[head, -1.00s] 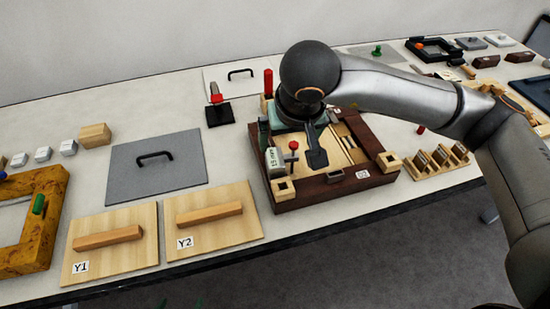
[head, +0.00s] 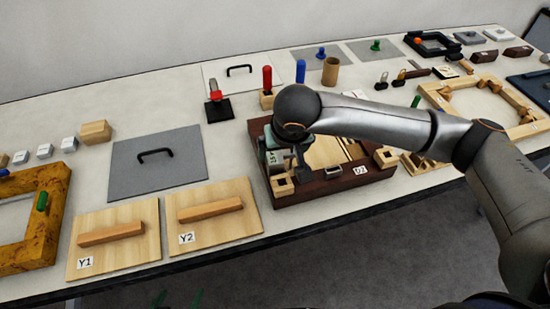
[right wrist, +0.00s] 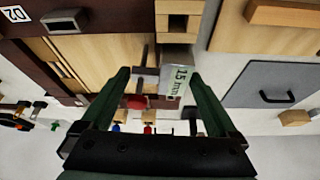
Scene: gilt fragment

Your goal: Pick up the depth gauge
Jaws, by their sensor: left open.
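A pale block with a green-and-white label that seems to read 15 mm, which I take to be the depth gauge, stands at the left of a dark wooden tray; it shows in the head view (head: 274,158) and the right wrist view (right wrist: 178,83). My right gripper (right wrist: 158,76) is open, its green fingers on either side of the block, which lies nearer the right finger in the wrist view. Contact cannot be told. In the head view my right gripper (head: 286,154) partly covers the block. My left gripper (head: 177,299) is open; only its green fingertips show at the bottom edge.
The dark tray (head: 320,190) holds wooden boards and small square sockets. A red knob (right wrist: 137,102) stands close beside the block. Boards Y1 (head: 85,246) and Y2 (head: 190,226) and a grey handled plate (head: 185,170) lie to the left. A red-topped stand (head: 219,110) is behind.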

